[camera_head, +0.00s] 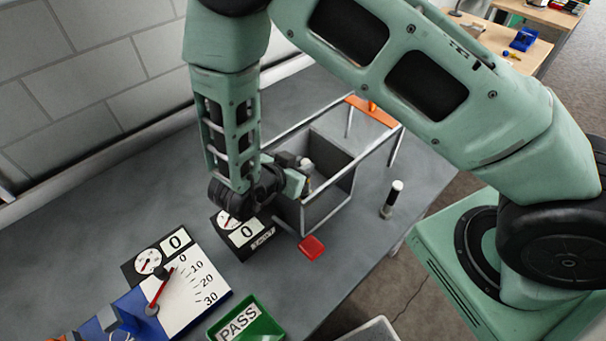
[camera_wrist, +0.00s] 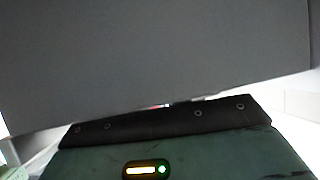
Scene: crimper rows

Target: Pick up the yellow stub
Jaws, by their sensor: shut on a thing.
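My gripper (camera_head: 303,182) is at the open grey bin (camera_head: 328,207), at its near left side, with its fingers mostly hidden by the wrist. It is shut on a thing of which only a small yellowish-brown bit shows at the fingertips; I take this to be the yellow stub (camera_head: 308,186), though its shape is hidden. In the wrist view, a plain grey surface fills the upper part above the dark edge of my gripper, and the stub cannot be made out.
A rail frame with an orange top piece (camera_head: 372,111) stands around the bin. A dark upright cylinder (camera_head: 392,199) and a red tile (camera_head: 312,247) are nearby. Gauge boxes (camera_head: 243,235), a dial board (camera_head: 190,292) and a green PASS tray (camera_head: 268,322) stand in front. Bare table lies at left.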

